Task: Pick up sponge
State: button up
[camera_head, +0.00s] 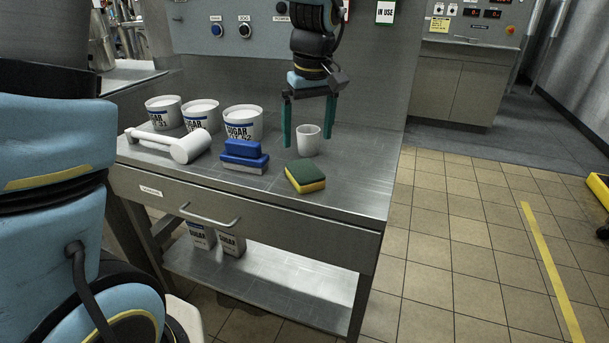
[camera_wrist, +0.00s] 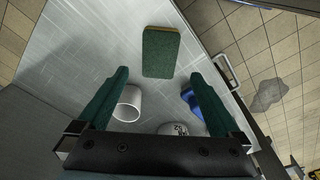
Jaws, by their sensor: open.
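The sponge (camera_head: 305,177), green on top and yellow below, lies flat on the steel table near its right front part. It also shows in the wrist view (camera_wrist: 161,52), ahead of the fingertips and roughly between their lines. My gripper (camera_head: 308,122) points down above the table, behind the sponge and apart from it. Its two green fingers are spread wide with nothing held between them. In the wrist view my gripper (camera_wrist: 160,75) shows the same open fingers. No part of the sponge is hidden by the fingers.
A white cup (camera_head: 308,140) stands near my right finger. A blue-handled brush (camera_head: 244,156) lies left of the sponge. The steel table (camera_head: 345,192) is bare right of the sponge.

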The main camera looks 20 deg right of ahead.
aim_at(305, 170)
jog(key=f, duration=0.3)
jog(key=w+f+p, duration=0.1)
jog(key=f, duration=0.2)
jog(key=f+p, duration=0.1)
jog(key=f, duration=0.2)
jog(key=shift+w+f, duration=0.25)
jog(key=shift+f, duration=0.15)
jog(key=shift+c, duration=0.2)
jog(key=c, duration=1.2)
notch_tip(305, 170, up, 10)
jog(key=shift+r+b, duration=0.1)
jog(key=shift+b, duration=0.65)
jog(key=shift+c, duration=0.2)
jog(key=o, duration=0.9)
jog(key=c, duration=0.7)
jog(key=shift+o, duration=0.2)
